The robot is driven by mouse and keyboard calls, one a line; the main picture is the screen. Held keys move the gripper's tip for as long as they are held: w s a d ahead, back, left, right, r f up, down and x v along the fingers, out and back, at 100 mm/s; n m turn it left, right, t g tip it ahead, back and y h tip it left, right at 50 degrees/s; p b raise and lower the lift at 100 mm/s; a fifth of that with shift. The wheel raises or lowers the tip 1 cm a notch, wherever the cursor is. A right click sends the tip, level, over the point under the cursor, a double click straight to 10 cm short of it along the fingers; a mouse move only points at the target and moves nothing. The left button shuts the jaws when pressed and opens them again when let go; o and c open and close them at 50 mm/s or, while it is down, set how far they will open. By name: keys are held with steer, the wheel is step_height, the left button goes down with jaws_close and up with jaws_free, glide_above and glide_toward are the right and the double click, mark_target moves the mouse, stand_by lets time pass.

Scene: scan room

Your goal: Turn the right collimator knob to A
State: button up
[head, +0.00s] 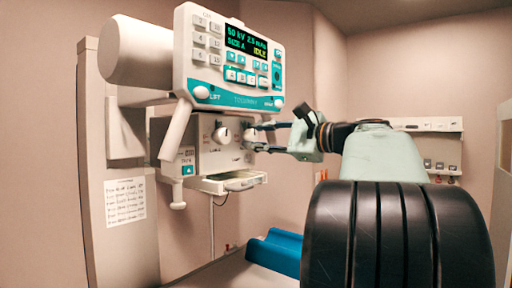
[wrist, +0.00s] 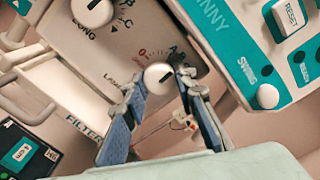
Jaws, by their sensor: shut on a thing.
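The right collimator knob (wrist: 158,76) is a round white knob on the pale collimator panel, with printed letters and red marks around it. In the wrist view it lies between the two fingertips of my gripper (wrist: 160,85), which is shut on it. A dark line shows on the knob's face, but I cannot tell exactly which mark it points at. In the head view my gripper (head: 262,137) reaches the panel from the right and partly hides this knob. The left knob (head: 222,135), also white, stands free; it shows in the wrist view too (wrist: 92,10), near the word LONG.
The control console (head: 228,60) with its lit screen hangs just above the collimator. A tray (head: 228,182) juts out below the knobs. A handle (head: 175,128) hangs at the left. A blue pad (head: 275,252) lies lower down.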

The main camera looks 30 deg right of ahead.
steer(key=shift+n+b, duration=0.7)
steer(key=shift+n, duration=0.6)
steer(key=o, duration=1.2)
steer(key=shift+c, duration=0.2)
steer(key=v, duration=1.2)
